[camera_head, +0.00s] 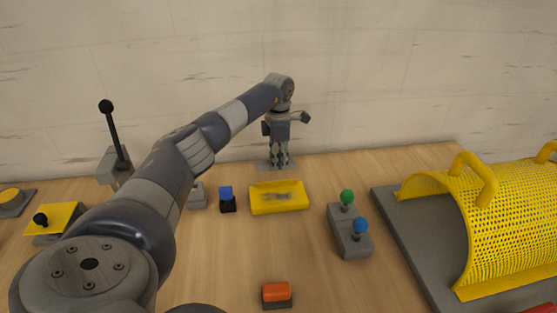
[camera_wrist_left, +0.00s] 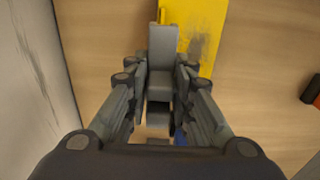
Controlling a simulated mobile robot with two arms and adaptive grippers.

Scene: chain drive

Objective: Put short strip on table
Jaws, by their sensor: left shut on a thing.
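My left gripper (camera_head: 279,163) points down at the back of the table, close to the wall. In the left wrist view its fingers (camera_wrist_left: 159,84) are shut on a grey, stepped piece (camera_wrist_left: 163,45). The flat grey end of this piece sticks out beyond the fingers towards the yellow block. I cannot tell for sure that it is the short strip, or whether it touches the table. The wooden table (camera_head: 222,255) is bare in its middle. My right gripper is not in view.
A yellow block (camera_head: 262,203) with dark marks lies just in front of the gripper. Beside it are a blue button (camera_head: 226,192) and a box with green and blue knobs (camera_head: 350,237). An orange button (camera_head: 277,292) is nearer. A yellow mesh guard (camera_head: 510,215) stands right, a black lever (camera_head: 115,135) left.

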